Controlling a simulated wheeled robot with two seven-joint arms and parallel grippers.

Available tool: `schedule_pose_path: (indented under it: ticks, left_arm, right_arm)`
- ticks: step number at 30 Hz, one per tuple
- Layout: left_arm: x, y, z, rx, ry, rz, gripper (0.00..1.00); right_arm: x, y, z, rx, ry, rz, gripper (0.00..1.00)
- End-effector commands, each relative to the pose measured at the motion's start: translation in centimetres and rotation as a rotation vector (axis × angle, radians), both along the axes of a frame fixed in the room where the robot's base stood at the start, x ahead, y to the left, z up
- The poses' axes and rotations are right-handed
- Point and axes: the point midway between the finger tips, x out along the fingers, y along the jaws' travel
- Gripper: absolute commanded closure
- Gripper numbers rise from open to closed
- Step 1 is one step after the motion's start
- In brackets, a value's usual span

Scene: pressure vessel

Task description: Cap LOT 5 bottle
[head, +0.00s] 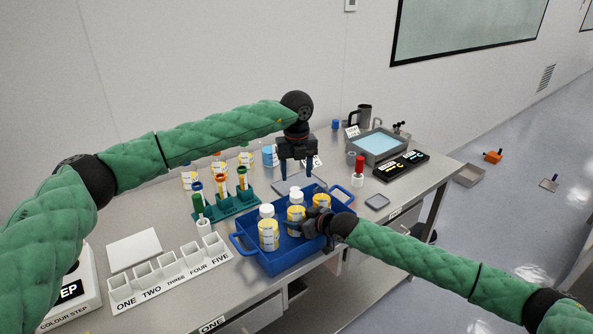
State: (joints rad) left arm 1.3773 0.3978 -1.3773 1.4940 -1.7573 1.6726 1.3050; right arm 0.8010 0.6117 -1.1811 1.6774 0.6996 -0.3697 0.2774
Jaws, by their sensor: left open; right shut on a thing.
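A blue tray (287,264) on the bench holds yellow-labelled bottles. The left bottle (268,235) and the middle bottle (296,213) show white tops; the right bottle (321,201) stands partly behind my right gripper. The lot labels are too small to read. My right gripper (307,226) comes in from the right, low over the tray, and is shut on what looks like the middle bottle; its fingers are partly hidden. My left gripper (297,169) points down above the far side of the tray, open, with nothing seen between its fingers.
A teal rack (238,207) with coloured tubes stands left of the tray, behind a white numbered holder (170,277). More bottles (246,159) stand at the back. A water bath (380,146), a black display (402,167) and a red-topped item (359,168) are to the right.

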Motion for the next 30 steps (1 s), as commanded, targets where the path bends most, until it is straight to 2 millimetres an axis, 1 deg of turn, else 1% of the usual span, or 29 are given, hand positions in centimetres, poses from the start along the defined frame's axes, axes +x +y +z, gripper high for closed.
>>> schedule_pose_path:
  ticks: [10, 14, 20, 30]
  left_arm:
    - [0.0, 0.0, -0.1, 0.0, 0.0, 0.001, 0.44]
    - [0.0, 0.0, -0.5, 0.0, 0.001, 0.001, 0.44]
    - [0.0, 0.0, -2.3, 0.001, 0.002, 0.001, 0.44]
    - [0.0, 0.0, -6.9, 0.0, 0.001, 0.001, 0.44]
  right_arm:
    - [0.0, 0.0, 0.0, 0.0, 0.0, 0.0, 1.0]
    - [0.0, 0.0, 0.0, 0.0, 0.0, 0.0, 1.0]
    - [0.0, 0.0, 0.0, 0.0, 0.0, 0.0, 1.0]
    - [0.0, 0.0, 0.0, 0.0, 0.0, 0.0, 1.0]
